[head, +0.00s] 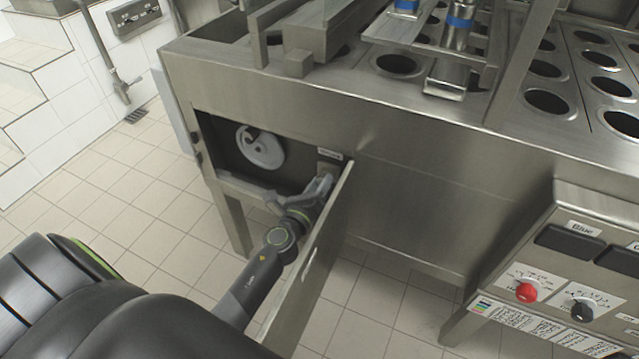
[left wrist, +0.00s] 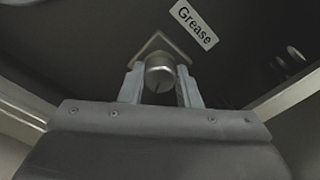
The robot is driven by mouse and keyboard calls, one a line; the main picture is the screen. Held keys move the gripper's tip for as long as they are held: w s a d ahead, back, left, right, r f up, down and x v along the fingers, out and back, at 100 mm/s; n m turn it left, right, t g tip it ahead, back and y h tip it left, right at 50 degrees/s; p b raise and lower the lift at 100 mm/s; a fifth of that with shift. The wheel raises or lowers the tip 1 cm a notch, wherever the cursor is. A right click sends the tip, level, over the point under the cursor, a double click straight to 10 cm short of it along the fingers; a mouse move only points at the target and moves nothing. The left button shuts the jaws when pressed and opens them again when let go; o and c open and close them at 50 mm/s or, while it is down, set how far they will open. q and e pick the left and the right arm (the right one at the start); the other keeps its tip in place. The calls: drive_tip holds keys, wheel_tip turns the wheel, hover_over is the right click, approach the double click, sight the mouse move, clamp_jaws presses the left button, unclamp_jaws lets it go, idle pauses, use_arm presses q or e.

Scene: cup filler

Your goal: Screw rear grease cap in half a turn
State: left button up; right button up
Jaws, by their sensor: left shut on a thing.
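The grease cap (left wrist: 159,76) is a small round metal cap with a slot or mark line on its face. It sits on a square plate below a white "Grease" label (left wrist: 194,25) in the left wrist view. My left gripper (left wrist: 160,88) is shut on the cap, one finger on each side. In the head view my left gripper (head: 322,186) reaches into the open compartment at its right end, below the label (head: 329,153), and the cap is mostly hidden there. My right gripper is not in view.
The open door (head: 315,255) stands close to the right of my left arm. A white round disc (head: 260,147) is inside the compartment at left. A control box (head: 560,270) with red and black knobs is at right. The tiled floor at left is clear.

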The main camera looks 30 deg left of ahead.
use_arm(q)
drive_tip(key=shift+d+f+m, duration=0.1)
drive_tip(key=shift+m, duration=2.5)
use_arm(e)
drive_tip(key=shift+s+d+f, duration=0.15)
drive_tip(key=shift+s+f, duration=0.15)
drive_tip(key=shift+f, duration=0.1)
use_arm(q)
drive_tip(key=shift+m, duration=0.3)
drive_tip(key=o, duration=1)
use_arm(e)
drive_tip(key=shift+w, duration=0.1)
